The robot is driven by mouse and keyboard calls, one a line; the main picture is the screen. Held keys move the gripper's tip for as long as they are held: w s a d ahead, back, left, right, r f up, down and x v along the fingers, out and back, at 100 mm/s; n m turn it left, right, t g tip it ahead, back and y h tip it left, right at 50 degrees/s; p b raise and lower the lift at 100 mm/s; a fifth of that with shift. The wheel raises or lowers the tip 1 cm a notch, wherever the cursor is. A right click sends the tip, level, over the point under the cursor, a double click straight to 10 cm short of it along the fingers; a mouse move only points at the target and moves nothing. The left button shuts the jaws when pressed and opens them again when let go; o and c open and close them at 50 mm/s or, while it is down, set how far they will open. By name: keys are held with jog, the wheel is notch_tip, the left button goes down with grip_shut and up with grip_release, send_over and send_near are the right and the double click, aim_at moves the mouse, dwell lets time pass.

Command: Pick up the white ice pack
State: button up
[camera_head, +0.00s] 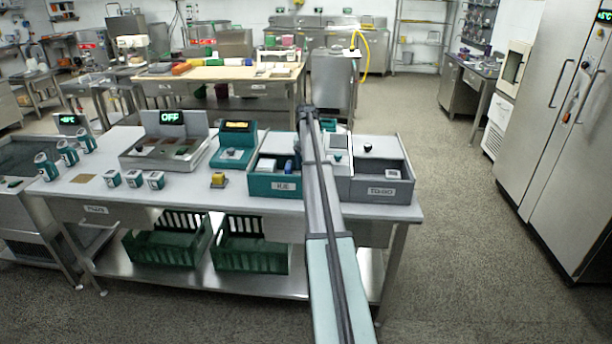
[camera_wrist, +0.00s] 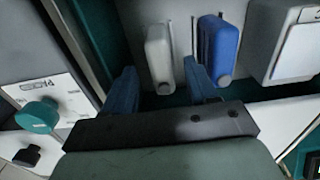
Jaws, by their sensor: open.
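The white ice pack (camera_wrist: 160,56) stands on edge in the teal bin (camera_head: 275,186), which has a label on its front. In the wrist view it lies just ahead of my gripper (camera_wrist: 160,72), between the lines of its two blue fingers. The fingers are open with nothing held between them. I cannot tell how far above the pack they are. In the head view my arm crosses the right part of the bin and hides my gripper.
A blue pack (camera_wrist: 218,48) stands close to the right of the white one, near the right finger. A grey bin (camera_head: 376,188) adjoins on the right. A teal device (camera_head: 235,150) and a small yellow item (camera_head: 219,180) stand to the left on the steel table (camera_head: 80,190).

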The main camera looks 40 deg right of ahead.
notch_tip(320, 180, down, 4)
jog(key=shift+w+f, duration=0.1)
jog(key=shift+f, duration=0.05)
grip_shut()
dwell(0.6)
